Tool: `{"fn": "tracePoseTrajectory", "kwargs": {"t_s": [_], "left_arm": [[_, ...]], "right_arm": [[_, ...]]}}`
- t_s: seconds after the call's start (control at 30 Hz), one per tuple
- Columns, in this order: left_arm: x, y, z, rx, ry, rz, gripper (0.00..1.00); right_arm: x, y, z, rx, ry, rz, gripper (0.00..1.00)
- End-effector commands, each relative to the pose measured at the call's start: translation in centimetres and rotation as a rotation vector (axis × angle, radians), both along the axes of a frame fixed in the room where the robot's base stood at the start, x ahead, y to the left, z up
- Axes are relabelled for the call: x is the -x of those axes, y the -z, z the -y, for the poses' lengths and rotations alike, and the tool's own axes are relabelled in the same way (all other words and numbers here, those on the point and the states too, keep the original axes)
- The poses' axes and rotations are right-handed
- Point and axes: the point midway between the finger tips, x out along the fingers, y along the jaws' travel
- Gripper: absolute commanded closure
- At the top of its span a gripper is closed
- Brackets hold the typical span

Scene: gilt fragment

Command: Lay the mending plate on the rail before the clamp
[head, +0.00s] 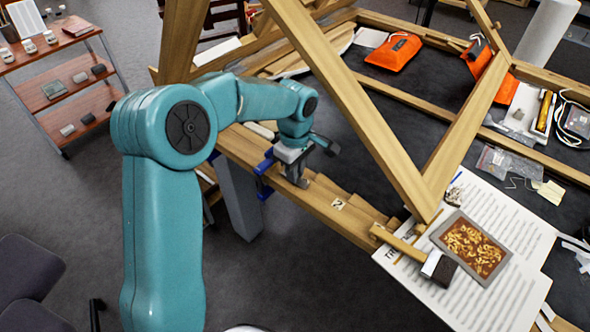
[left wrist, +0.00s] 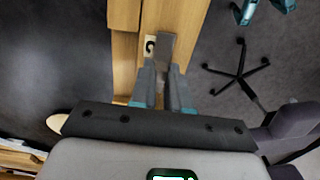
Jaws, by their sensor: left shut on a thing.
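My left gripper (head: 298,178) is low over the wooden rail (head: 322,208), beside the blue clamp (head: 265,172) on the rail's edge. In the left wrist view its fingers (left wrist: 166,72) are shut on a grey metal strip, the mending plate (left wrist: 166,46). My right gripper is not in view.
Slanted wooden beams (head: 355,105) rise close behind the rail. A mallet (head: 415,251), printed sheets (head: 465,300) and a framed gilt picture (head: 469,249) lie to the right. Orange pouches (head: 394,52) lie farther back. An office chair (head: 35,275) stands at the lower left.

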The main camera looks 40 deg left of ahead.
Motion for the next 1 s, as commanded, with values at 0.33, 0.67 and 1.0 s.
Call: {"fn": "tracePoseTrajectory", "kwargs": {"t_s": [0.33, 0.67, 1.0], "left_arm": [[0.0, 0.5, 0.0, 0.000, 0.000, -0.001, 0.55], [0.0, 0.1, 0.0, 0.000, -0.001, 0.001, 0.54], [-0.1, -6.5, 0.0, -0.001, -0.001, 0.006, 0.54]], "right_arm": [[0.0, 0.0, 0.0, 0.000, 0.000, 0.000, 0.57], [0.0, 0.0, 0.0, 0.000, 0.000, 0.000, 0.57], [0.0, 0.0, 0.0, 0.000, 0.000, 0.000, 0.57]]}}
